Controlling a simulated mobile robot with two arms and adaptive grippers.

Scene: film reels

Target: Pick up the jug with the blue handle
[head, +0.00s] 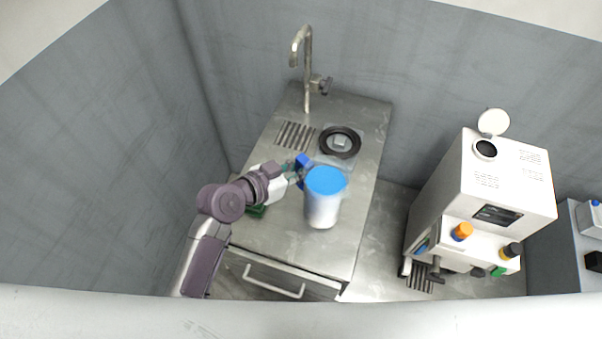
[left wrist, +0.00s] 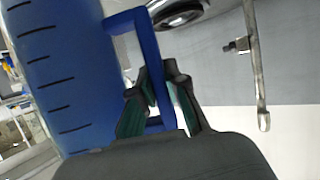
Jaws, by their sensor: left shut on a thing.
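The jug (head: 323,208) is a pale, whitish vessel with a blue top and a blue handle (head: 304,161). In the head view it appears upright over the metal counter; I cannot tell whether it touches the surface. My left gripper (head: 297,174) reaches in from the left and is shut on the blue handle. In the left wrist view the jug's side (left wrist: 62,75) looks blue with dark level marks, and the handle (left wrist: 148,60) passes between the dark fingers (left wrist: 165,105). My right gripper is not in view.
The metal counter (head: 285,228) has a tap (head: 306,65), a slotted drain (head: 295,135) and a black ring (head: 340,142) behind the jug. A small green thing (head: 257,211) lies left of the jug. A white machine (head: 480,190) stands at right. Grey walls enclose the back and left.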

